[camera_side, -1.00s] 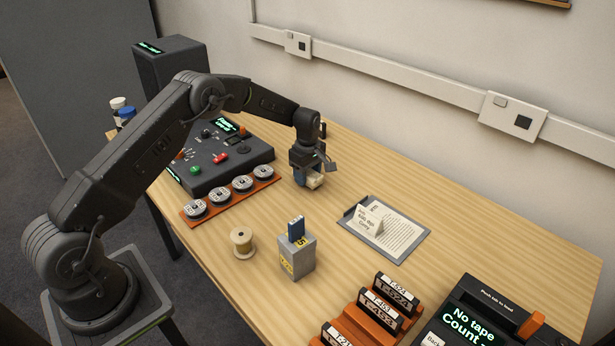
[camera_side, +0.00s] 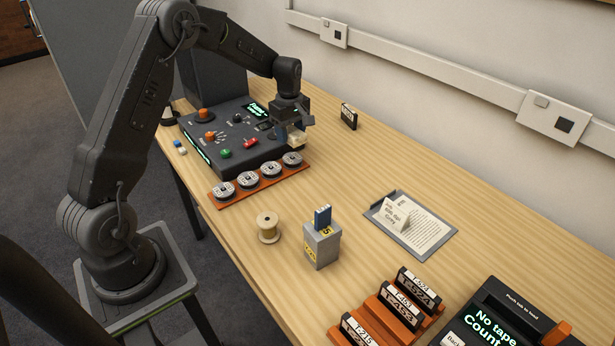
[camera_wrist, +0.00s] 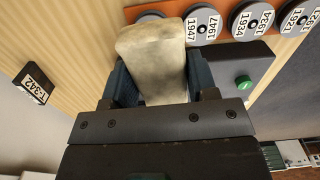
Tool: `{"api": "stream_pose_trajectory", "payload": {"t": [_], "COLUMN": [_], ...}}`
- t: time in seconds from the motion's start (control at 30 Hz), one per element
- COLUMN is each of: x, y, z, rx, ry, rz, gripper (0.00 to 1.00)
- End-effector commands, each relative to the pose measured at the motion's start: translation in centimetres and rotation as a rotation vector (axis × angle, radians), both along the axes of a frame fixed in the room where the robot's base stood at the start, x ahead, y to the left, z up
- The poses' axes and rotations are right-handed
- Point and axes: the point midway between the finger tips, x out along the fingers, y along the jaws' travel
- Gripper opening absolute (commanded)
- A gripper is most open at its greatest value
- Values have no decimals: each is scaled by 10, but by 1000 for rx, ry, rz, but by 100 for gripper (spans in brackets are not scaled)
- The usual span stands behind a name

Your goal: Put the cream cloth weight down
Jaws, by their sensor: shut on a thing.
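The cream cloth weight (camera_wrist: 155,58) is a pale, soft-edged block between the two fingers of my gripper (camera_wrist: 158,85) in the wrist view. In the side view my gripper (camera_side: 291,136) is shut on the weight (camera_side: 297,140). It holds the weight near the right end of the dark control console (camera_side: 215,150), close to the far end of the row of labelled reels. I cannot tell the exact gap below the weight. The fingers hide parts of its sides.
An orange strip with several round labelled reels (camera_side: 246,180) lies before the console. A black cassette (camera_side: 349,116) stands near the wall. A spool (camera_side: 268,228), a grey box (camera_side: 322,245) and a clipboard (camera_side: 425,232) stand farther right. The tabletop between cassette and clipboard is bare.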

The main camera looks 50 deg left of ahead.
Motion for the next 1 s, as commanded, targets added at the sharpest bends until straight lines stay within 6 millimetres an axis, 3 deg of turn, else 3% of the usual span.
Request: {"api": "stream_pose_trajectory", "payload": {"t": [0.3, 0.5, 0.67, 1.0], "x": [-78, -108, -108, -66], "y": [-20, -30, -42, -98], "z": [4, 2, -5, -48], "rx": [1, 1, 0, 0], "ry": [-1, -3, -1, 1], "rz": [-25, -35, -42, -44], "gripper": [16, 16, 16, 16]}}
